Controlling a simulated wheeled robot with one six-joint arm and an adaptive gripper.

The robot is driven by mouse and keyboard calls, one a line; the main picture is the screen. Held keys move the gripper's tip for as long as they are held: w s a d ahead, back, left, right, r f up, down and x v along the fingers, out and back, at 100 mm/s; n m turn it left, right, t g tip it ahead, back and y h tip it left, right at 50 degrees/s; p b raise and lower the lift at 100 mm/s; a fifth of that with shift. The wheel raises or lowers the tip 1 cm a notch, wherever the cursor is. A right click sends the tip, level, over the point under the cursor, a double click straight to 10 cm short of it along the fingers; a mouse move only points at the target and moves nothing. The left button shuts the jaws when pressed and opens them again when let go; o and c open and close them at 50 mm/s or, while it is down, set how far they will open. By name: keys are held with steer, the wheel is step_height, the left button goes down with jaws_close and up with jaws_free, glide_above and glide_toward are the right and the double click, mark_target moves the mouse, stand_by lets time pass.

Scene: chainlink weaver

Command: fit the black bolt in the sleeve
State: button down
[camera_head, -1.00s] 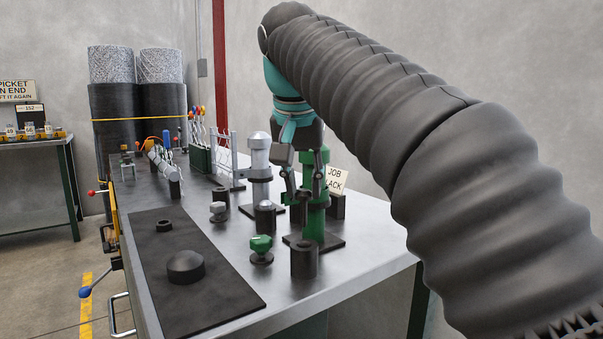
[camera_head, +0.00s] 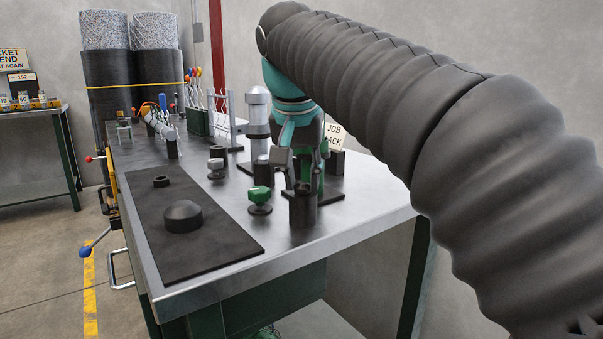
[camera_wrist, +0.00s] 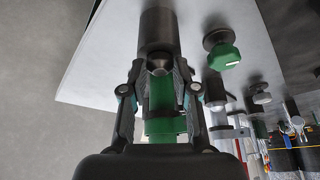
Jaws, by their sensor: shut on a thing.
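My gripper (camera_head: 302,182) points down at the right front of the bench and is closed on a small dark piece (camera_wrist: 158,66), apparently the black bolt. Only its rounded end shows between the fingertips in the wrist view; in the head view my fingers hide it. An upright black cylinder (camera_head: 303,208), probably the sleeve, stands right by my fingertips. It also shows in the wrist view (camera_wrist: 157,28), just beyond the held piece. I cannot tell whether the two touch. A green post (camera_wrist: 160,100) stands behind my fingers.
A green-headed bolt (camera_head: 260,197) and a grey-headed one (camera_head: 216,169) stand left of my gripper. A grey post (camera_head: 257,108) is behind. A black mat (camera_head: 215,235) holds a dark domed disc (camera_head: 183,217) and a small ring (camera_head: 161,181). A job sign (camera_head: 334,136) stands at the back.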

steer(key=c, duration=0.8)
jaws_free()
steer(key=v, duration=1.2)
steer(key=s+d+f+n, duration=0.1)
steer(key=s+d+f, duration=0.1)
steer(key=d+f, duration=0.45)
steer(key=s+d+f+n, duration=0.1)
steer(key=s+d+f, duration=0.25)
steer(key=f, duration=0.55)
steer(key=shift+t+y, duration=0.4)
steer(key=shift+t, duration=0.1)
steer(key=s+d+f, duration=0.1)
steer(key=s+f, duration=0.2)
steer(key=f, duration=0.4)
steer(key=s+d+f, duration=0.2)
steer(key=s+f, duration=0.1)
steer(key=f, duration=0.4)
steer(key=s+d+f, duration=0.2)
steer(key=s+f, duration=0.2)
steer(key=f, duration=0.4)
steer(key=shift+d, duration=0.25)
